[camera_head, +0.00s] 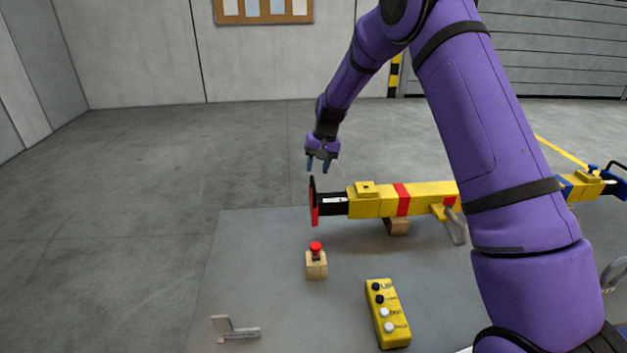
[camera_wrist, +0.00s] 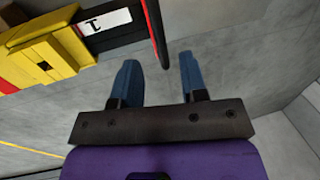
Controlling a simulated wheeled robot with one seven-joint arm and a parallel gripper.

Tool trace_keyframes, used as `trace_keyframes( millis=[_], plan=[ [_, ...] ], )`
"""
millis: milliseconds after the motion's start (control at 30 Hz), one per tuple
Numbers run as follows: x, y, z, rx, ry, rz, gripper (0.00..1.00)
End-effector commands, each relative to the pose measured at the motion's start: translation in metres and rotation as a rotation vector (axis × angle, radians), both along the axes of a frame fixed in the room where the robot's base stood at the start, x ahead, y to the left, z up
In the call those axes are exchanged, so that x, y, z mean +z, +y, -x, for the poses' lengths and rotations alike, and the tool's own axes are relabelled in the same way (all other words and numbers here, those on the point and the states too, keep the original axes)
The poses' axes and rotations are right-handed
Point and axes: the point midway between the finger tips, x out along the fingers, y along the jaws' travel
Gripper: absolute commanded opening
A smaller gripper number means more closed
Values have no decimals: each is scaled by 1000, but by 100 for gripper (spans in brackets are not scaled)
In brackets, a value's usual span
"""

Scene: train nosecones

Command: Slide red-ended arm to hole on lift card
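The red-ended arm (camera_head: 333,204) is a black bar with a red end plate (camera_head: 314,203), sticking out of the left end of a yellow beam (camera_head: 425,195). A white label lies on the black bar; it also shows in the wrist view (camera_wrist: 108,24), bearing a mark. My gripper (camera_head: 319,167) is open and empty, above and behind the red end plate. In the wrist view its two blue fingers (camera_wrist: 158,78) are apart, with the red plate edge (camera_wrist: 155,35) just beyond them, near the gap. I cannot make out the lift card or its hole.
A red button on a wooden block (camera_head: 316,264), a yellow control box (camera_head: 387,314) and a grey bracket (camera_head: 235,329) are on the grey surface (camera_head: 270,230). A wooden block (camera_head: 397,227) supports the beam. A blue-ended part (camera_head: 611,183) is at the far right. Floor left is clear.

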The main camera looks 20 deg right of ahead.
Motion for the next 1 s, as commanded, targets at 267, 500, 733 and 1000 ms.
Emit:
trace_keyframes(
  millis=[267,500,733,1000],
  plan=[
    [-40,8,-1,0,1,0,40],
    [-51,10,-2,1,0,0,40],
    [-51,10,-2,1,0,0,40],
    [-51,10,-2,1,0,0,0]
  ],
)
